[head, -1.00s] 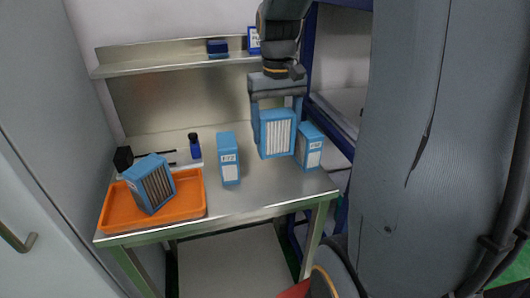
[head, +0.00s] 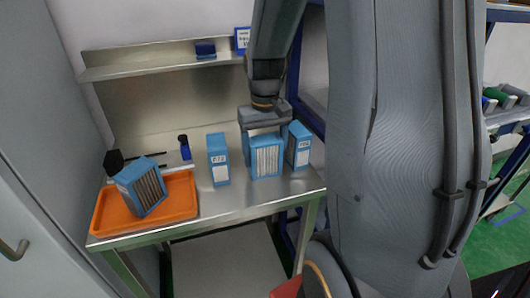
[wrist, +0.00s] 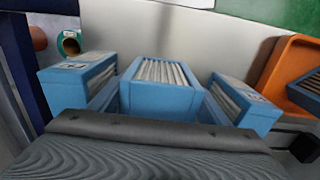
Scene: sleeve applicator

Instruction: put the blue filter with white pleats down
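The blue filter with white pleats (head: 266,159) is upright between my gripper's fingers, its pleated face toward the head camera. It also shows in the middle of the wrist view (wrist: 160,98), pleats visible on top. My gripper (head: 264,142) comes down from above and is shut on the filter's sides. The filter's lower edge is at or just above the steel table (head: 240,203); I cannot tell if it touches.
An orange tray (head: 182,206) at the table's left holds a tilted blue filter with dark pleats (head: 141,187). A small dark blue bottle (head: 184,147) and a black item (head: 114,162) stand behind. A steel shelf (head: 140,67) is above. The table's front strip is clear.

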